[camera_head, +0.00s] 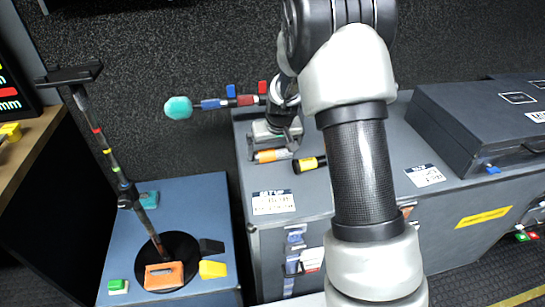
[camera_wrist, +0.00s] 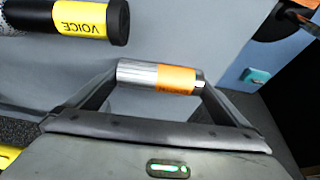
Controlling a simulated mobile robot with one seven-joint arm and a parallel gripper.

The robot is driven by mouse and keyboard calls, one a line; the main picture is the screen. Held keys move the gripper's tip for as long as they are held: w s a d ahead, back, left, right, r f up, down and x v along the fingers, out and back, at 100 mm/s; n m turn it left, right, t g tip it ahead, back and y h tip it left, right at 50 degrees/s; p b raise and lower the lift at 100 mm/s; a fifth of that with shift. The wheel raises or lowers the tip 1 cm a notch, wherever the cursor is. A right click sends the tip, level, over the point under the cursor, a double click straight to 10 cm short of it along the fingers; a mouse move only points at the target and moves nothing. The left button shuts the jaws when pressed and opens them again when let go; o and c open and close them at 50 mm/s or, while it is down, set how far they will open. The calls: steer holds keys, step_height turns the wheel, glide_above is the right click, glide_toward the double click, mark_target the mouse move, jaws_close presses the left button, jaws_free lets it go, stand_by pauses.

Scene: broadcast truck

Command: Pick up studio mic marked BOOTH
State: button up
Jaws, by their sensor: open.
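A short silver cylinder with an orange band (camera_wrist: 177,78) lies between my fingertips in the wrist view. It also shows in the head view (camera_head: 270,155), on the grey case top. No lettering is readable on it, so I cannot tell if it is marked BOOTH. My gripper (camera_wrist: 160,82) is open, one finger at each end of this cylinder; I cannot tell whether they touch it. In the head view, my gripper (camera_head: 273,145) is low over the case's left end. A black mic with a yellow band reading VOICE (camera_wrist: 88,20) lies close by.
The VOICE mic also shows right of my gripper (camera_head: 310,163). A teal-tipped rod (camera_head: 178,107) sticks out left behind it. A stand (camera_head: 105,150) rises from the blue box (camera_head: 200,195) at left. A dark case (camera_head: 470,120) sits at right.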

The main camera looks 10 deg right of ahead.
steer(key=shift+r, duration=0.15)
steer(key=c, duration=1)
